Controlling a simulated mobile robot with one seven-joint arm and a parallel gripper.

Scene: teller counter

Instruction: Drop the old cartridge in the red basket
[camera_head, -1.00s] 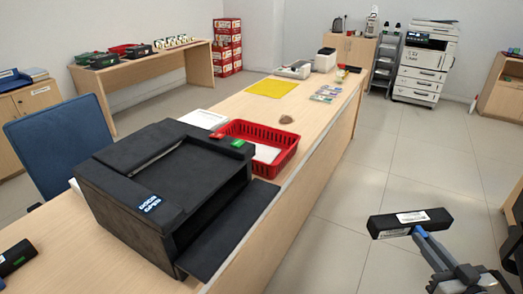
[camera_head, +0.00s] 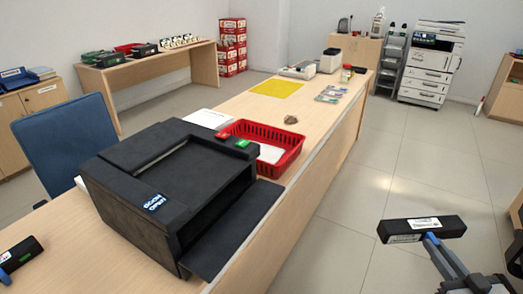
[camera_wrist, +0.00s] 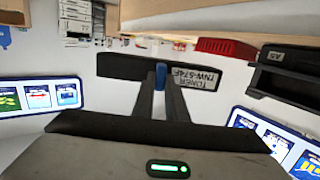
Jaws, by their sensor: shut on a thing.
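My gripper (camera_head: 431,237) is shut on a black toner cartridge (camera_head: 405,231) with a white label, held out over the floor right of the counter. The cartridge (camera_wrist: 125,68) lies crosswise in the fingers (camera_wrist: 160,80) in the wrist view, its label reading TONER. The red basket (camera_head: 291,158) stands on the counter behind the printer, with something white inside. It also shows at the upper right of the wrist view (camera_wrist: 226,46). The black printer (camera_head: 135,165) stands on the counter, its front tray folded out. Another dark cartridge (camera_head: 22,252) lies at the counter's lower left.
The counter (camera_head: 330,110) runs away from me with a yellow mat (camera_head: 276,89), a small brown object (camera_head: 291,119) and cards. A blue chair (camera_head: 68,145) stands behind it. The floor (camera_head: 370,190) right of the counter is clear.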

